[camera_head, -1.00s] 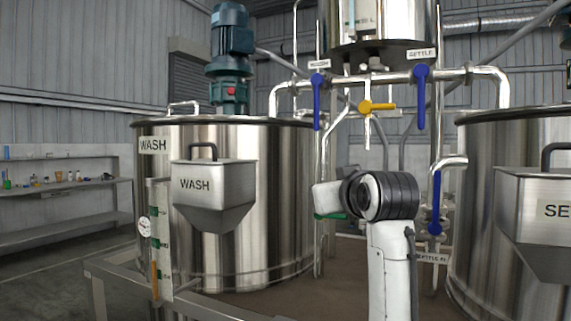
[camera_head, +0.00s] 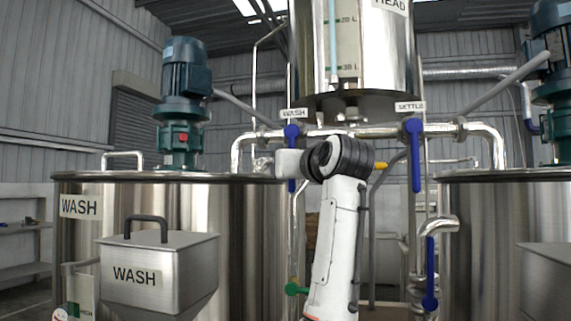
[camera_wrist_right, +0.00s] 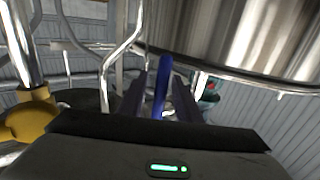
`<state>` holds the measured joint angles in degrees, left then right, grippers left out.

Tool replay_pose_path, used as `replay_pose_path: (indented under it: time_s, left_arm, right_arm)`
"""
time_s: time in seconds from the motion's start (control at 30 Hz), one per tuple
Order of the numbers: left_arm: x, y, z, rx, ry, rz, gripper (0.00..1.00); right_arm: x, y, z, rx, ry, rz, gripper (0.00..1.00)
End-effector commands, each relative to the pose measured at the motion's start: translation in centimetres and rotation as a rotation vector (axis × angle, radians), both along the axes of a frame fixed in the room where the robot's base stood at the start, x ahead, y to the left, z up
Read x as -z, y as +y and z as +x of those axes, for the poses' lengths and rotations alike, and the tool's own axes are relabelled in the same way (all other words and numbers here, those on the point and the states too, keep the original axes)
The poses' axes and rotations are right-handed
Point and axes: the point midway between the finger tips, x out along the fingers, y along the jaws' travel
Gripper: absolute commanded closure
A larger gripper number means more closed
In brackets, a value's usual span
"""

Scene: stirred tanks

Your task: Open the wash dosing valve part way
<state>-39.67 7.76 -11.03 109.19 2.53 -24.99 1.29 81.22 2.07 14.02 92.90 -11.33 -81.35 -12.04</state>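The wash dosing valve has a long blue handle (camera_head: 291,131) under the upper WASH label (camera_head: 294,113). The handle hangs straight down from the horizontal pipe, its middle hidden by my right wrist. In the right wrist view the blue handle (camera_wrist_right: 161,92) stands between the two dark fingers of my right gripper (camera_wrist_right: 160,85). The fingers are apart, with a narrow gap visible on each side of the handle. In the head view the right fingers are hidden by my wrist. My left gripper is in neither view.
A second blue handle (camera_head: 415,155) hangs under the SETTLE label (camera_head: 410,106). A yellow handle (camera_head: 381,165) shows just right of my wrist. Below are a green handle (camera_head: 296,288) and another blue one (camera_head: 430,275). The wash tank (camera_head: 240,225) stands at left.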

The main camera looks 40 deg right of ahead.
Motion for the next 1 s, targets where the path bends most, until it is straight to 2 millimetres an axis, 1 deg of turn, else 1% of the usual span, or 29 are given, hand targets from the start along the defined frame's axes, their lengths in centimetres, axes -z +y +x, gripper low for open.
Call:
replay_pose_path:
  time_s: [0.03, 0.17, 0.43, 0.47, 0.5, 0.63, 1.0]
  left_arm:
    - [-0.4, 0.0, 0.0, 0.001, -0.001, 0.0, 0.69]
    - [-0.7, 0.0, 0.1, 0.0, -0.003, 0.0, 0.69]
    - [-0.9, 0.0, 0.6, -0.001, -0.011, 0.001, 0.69]
    - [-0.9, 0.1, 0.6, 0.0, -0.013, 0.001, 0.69]
    - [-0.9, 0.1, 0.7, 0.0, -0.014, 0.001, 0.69]
    - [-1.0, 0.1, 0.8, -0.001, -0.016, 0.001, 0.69]
    - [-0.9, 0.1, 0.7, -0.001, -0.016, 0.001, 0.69]
  right_arm:
    - [-0.1, -0.2, 0.6, 0.0, 0.002, 0.001, 0.69]
    - [0.0, -0.4, 1.3, 0.0, 0.001, 0.0, 0.69]
    - [0.1, -0.4, 1.5, 0.0, 0.0, -0.001, 0.69]
    - [0.1, -0.4, 1.5, 0.0, 0.0, -0.001, 0.71]
    - [0.1, -0.4, 1.5, 0.0, 0.0, -0.001, 0.77]
    - [0.1, -0.4, 1.5, 0.0, 0.0, -0.001, 0.99]
    - [0.1, -0.3, 1.6, 0.0, -0.01, 0.007, 1.0]
